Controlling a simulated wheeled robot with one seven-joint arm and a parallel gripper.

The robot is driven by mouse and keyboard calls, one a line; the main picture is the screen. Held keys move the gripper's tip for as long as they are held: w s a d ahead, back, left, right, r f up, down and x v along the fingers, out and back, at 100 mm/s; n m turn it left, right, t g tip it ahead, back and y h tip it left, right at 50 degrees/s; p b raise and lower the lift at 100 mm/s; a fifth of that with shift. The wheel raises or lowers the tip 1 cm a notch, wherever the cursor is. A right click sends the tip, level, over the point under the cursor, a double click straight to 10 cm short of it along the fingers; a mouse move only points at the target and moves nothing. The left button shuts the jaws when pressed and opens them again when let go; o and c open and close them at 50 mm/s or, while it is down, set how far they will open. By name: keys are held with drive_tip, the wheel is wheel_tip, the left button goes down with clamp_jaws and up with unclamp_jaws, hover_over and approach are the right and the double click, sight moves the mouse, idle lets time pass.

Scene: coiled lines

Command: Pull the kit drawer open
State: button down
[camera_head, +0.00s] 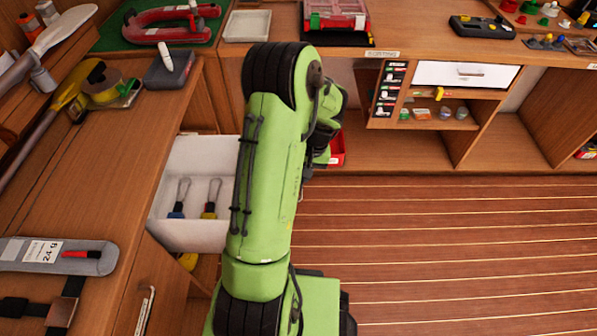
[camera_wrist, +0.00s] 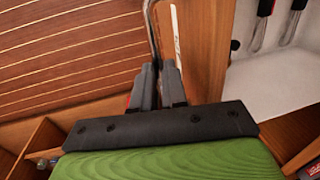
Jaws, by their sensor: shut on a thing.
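The kit drawer (camera_head: 192,150) stands pulled out from under the left counter in the head view. Its inside is white, with two carabiners, one with a blue strap (camera_head: 180,200) and one with a yellow strap (camera_head: 211,202). My arm hides its front in the head view. In the wrist view, my gripper (camera_wrist: 158,85) is shut on the metal drawer handle (camera_wrist: 153,30), in front of the wooden drawer front (camera_wrist: 205,45). The white drawer interior (camera_wrist: 275,85) shows behind that front. My fingers are hidden in the head view.
The left counter (camera_head: 100,195) holds tools, tape and a grey pouch (camera_head: 55,255). A red bin (camera_head: 338,148) is partly hidden behind my arm. A shelf unit with a white drawer (camera_head: 450,76) stands at the back. The striped floor (camera_head: 450,250) at right is clear.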

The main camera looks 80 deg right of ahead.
drive_tip(key=c, duration=1.2)
unclamp_jaws()
drive_tip(key=shift+o, duration=0.2)
wheel_tip(320, 180, up, 16)
drive_tip(key=s+p, duration=0.3)
drive_tip(key=p, duration=0.1)
drive_tip(key=shift+d+f+p, duration=0.15)
drive_tip(key=shift+f+p, duration=0.1)
drive_tip(key=shift+p, duration=0.1)
